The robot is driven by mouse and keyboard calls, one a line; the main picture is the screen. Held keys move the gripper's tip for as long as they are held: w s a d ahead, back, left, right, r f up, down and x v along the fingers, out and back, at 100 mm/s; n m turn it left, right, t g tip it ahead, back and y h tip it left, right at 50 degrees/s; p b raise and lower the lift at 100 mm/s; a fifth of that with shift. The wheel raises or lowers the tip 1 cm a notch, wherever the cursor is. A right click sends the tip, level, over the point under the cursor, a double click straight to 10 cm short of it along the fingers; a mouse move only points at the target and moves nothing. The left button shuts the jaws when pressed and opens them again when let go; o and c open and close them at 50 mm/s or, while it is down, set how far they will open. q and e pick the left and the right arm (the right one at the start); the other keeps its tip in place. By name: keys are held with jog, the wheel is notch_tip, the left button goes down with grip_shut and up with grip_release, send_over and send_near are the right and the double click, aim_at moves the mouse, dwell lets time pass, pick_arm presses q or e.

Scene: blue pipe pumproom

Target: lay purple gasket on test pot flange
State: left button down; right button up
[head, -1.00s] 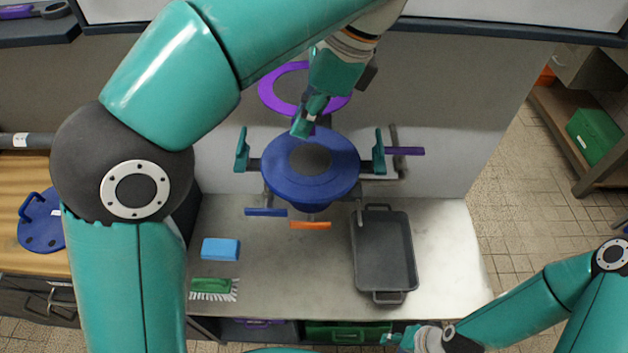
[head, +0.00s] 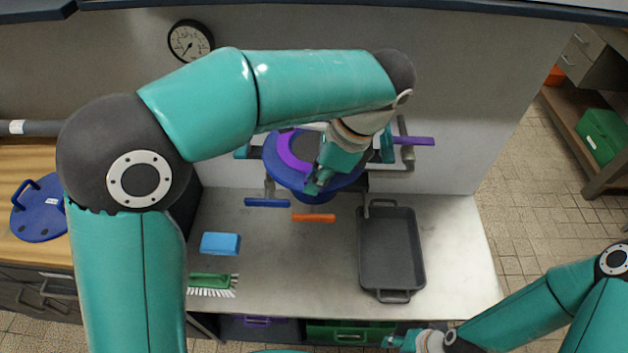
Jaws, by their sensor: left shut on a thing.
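The purple gasket (head: 287,150) is a flat ring, partly hidden behind my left arm and gripper. My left gripper (head: 314,186) is shut on the gasket's near right part. The blue test pot flange (head: 274,166) is round with a dark centre opening and stands on pipes at the back of the bench. The gasket overlaps the flange in the picture; I cannot tell whether it touches it. My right gripper (head: 398,340) is low at the bottom edge, away from the flange, and its fingers are too small to judge.
A grey tray (head: 418,255), a blue sponge (head: 220,244) and a green brush (head: 209,281) lie on the bench. Blue (head: 267,203), orange (head: 314,218) and purple (head: 414,141) handles stick out around the pot. A blue lid (head: 38,222) lies at the left. The bench's middle front is clear.

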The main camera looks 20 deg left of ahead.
pick_arm(q)
jog(key=shift+f, duration=0.35)
jog(key=c, duration=1.8)
grip_release()
jog(key=shift+f, duration=0.1)
jog(key=o, duration=0.5)
jog(key=p+v, duration=0.2)
jog(key=v, duration=1)
